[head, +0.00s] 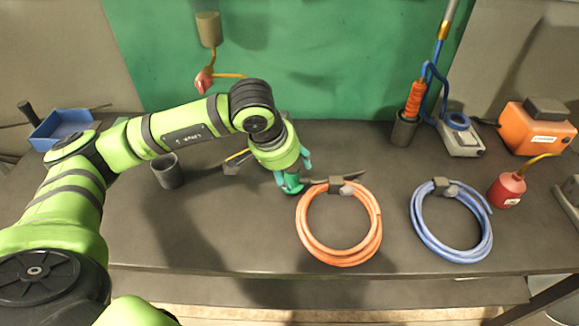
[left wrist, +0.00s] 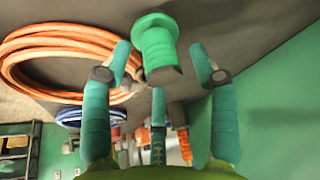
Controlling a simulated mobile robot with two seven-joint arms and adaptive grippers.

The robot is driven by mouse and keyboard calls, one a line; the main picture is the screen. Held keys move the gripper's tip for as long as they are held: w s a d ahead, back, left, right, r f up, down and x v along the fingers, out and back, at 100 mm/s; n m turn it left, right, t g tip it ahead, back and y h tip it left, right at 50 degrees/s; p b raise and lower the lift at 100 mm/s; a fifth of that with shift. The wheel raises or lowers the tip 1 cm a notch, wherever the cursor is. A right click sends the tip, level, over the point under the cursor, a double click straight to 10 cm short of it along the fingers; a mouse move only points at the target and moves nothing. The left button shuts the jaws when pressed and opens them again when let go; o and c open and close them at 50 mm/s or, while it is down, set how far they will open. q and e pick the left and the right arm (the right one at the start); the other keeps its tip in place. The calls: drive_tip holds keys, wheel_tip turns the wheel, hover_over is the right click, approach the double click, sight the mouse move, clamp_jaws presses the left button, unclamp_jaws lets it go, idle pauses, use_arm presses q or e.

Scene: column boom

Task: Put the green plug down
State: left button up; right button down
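The green plug (left wrist: 157,47) is between the fingertips in the left wrist view, its wide flange away from me. In the head view it is a small green shape (head: 291,187) under my left gripper, at the bench top just left of the orange hose coil (head: 303,232). My left gripper (head: 292,172) points down over it. In the left wrist view its teal fingers (left wrist: 163,68) stand apart, with a clear gap on the plug's right side and a smaller one on its left. The plug appears to rest on the bench. My right gripper is not in view.
A blue hose coil (head: 418,226) and a red oil can (head: 507,190) lie to the right. A dark cup (head: 168,172) and a blue tray (head: 62,127) stand left.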

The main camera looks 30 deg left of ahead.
use_arm(q)
drive_tip(key=shift+r, duration=0.4)
drive_tip(key=b+v, duration=0.1)
drive_tip(key=v, duration=1)
drive_tip(key=shift+s+r, duration=0.2)
